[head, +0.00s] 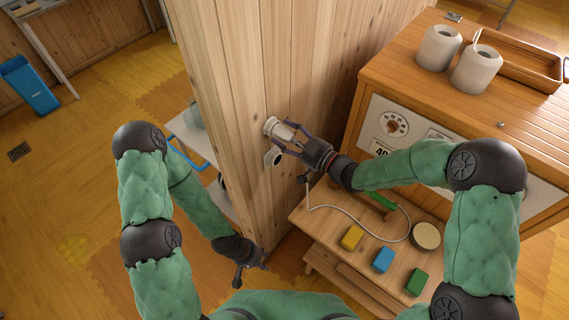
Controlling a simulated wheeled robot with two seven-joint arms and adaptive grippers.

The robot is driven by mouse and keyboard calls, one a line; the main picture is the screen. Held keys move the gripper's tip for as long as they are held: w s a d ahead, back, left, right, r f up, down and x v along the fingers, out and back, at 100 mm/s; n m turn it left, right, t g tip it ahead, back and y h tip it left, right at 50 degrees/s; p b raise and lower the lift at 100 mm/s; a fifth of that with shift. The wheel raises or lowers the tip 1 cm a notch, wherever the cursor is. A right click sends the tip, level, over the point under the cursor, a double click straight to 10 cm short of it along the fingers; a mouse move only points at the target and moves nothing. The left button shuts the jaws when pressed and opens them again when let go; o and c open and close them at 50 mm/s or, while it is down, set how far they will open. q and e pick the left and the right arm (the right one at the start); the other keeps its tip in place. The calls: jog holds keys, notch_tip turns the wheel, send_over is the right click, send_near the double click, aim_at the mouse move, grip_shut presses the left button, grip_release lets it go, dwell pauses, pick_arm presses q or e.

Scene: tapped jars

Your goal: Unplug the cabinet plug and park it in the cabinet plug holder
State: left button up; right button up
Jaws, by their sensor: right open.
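A white cylindrical plug (284,131) sticks out from a pale mount on the wooden wall panel, and I take it to be the cabinet plug. My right gripper (283,136) is open, its fingers on either side of this plug; I cannot tell whether they touch it. Just below is a white round fitting with a dark opening (275,158), perhaps a socket or the holder. My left gripper (250,274) is low by the foot of the panel, empty, its fingers apart. I cannot clearly identify the cabinet plug holder.
A low wooden bench (325,220) holds yellow, blue and green blocks, a round jar (426,236) and a pale looping cable (350,212). A blue bin (28,86) stands far left.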

jog(key=shift+v, duration=2.25)
jog(key=v, duration=1.1)
jog(key=shift+s+d, duration=0.25)
jog(key=shift+d, duration=0.1)
notch_tip(320, 180, down, 19)
jog(key=w+d+m+g+h, duration=0.1)
jog(key=d+m+h, duration=0.1)
jog(key=m+h, duration=0.65)
jog(key=s+f+m+g, duration=0.1)
jog(key=s+f, duration=0.1)
jog(key=f, duration=0.1)
jog(key=s+f+m+g+h, duration=0.1)
jog(key=s+f+g, duration=0.1)
jog(key=s+f, duration=0.1)
jog(key=s+f+m+g, duration=0.1)
jog(key=s+f, duration=0.1)
jog(key=f, duration=0.2)
jog(key=shift+s+f, duration=0.3)
jog(key=shift+f, duration=0.1)
jog(key=s+a+f+m+g+h+b, duration=0.1)
jog(key=s+f+g, duration=0.4)
jog(key=s, duration=0.5)
notch_tip(320, 180, down, 2)
jog(key=shift+a+f+m+b, duration=0.1)
jog(key=shift+a+m+b, duration=0.25)
jog(key=shift+a+b, duration=0.7)
